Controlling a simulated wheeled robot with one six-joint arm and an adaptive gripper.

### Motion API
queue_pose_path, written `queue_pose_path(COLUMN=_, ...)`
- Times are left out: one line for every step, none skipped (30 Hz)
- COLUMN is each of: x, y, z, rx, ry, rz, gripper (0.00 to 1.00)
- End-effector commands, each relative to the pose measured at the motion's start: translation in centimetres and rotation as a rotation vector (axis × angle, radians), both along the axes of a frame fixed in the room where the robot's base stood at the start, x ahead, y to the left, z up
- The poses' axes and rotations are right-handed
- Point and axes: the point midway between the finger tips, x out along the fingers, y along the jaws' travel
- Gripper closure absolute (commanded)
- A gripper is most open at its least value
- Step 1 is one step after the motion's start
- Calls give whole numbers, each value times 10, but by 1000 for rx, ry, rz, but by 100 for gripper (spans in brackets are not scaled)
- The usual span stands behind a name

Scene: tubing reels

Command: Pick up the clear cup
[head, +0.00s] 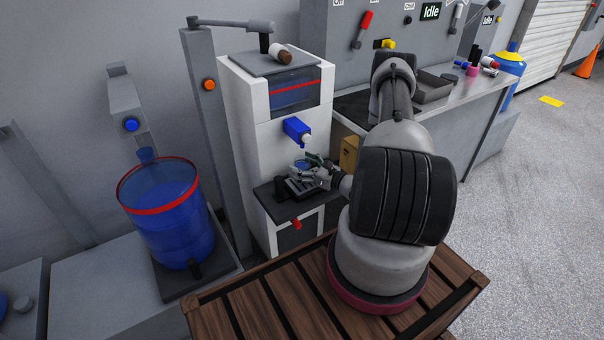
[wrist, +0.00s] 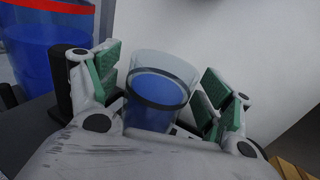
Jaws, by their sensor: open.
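The clear cup (wrist: 160,91) stands between the open fingers of my gripper (wrist: 160,92) in the wrist view. It has a clear rim, a dark band and blue in its lower part. Green pads line the fingers, and a gap shows between the pads and the cup near its rim. In the head view my gripper (head: 308,170) is over the dark shelf (head: 276,207) of the white machine, below a blue spout (head: 297,130). The cup is small there and largely hidden by the fingers. Its base is hidden in the wrist view.
The white machine (head: 246,150) rises behind the shelf. A blue barrel with a red rim (head: 165,215) stands to the left on a grey counter. A grey workbench (head: 465,108) with a tray (head: 432,87) is at the right. Open floor lies on the far right.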

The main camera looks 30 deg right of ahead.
Motion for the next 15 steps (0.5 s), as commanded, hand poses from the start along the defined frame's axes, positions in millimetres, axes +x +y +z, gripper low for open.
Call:
queue_pose_path(x=0, y=0, z=0, rx=0, ry=0, rz=0, gripper=20)
queue_pose_path(x=0, y=0, z=0, rx=0, ry=0, rz=0, gripper=22)
queue_pose_path(x=0, y=0, z=0, rx=0, ry=0, rz=0, gripper=29)
queue_pose_path(x=0, y=0, z=0, rx=0, ry=0, rz=0, gripper=35)
queue_pose_path(x=0, y=0, z=0, rx=0, ry=0, rz=0, gripper=40)
queue_pose_path(x=0, y=0, z=0, rx=0, ry=0, rz=0, gripper=47)
queue_pose_path(x=0, y=0, z=0, rx=0, ry=0, rz=1, gripper=53)
queue_pose_path(x=0, y=0, z=0, rx=0, ry=0, rz=1, gripper=58)
queue_pose_path(x=0, y=0, z=0, rx=0, ry=0, rz=1, gripper=66)
queue_pose_path(x=0, y=0, z=0, rx=0, ry=0, rz=1, gripper=69)
queue_pose_path(x=0, y=0, z=0, rx=0, ry=0, rz=1, gripper=69)
queue_pose_path(x=0, y=0, z=0, rx=0, ry=0, rz=1, gripper=73)
queue_pose_path(x=0, y=0, z=0, rx=0, ry=0, rz=1, gripper=73)
queue_pose_path(x=0, y=0, z=0, rx=0, ry=0, rz=1, gripper=73)
queue_pose_path(x=0, y=0, z=0, rx=0, ry=0, rz=1, gripper=73)
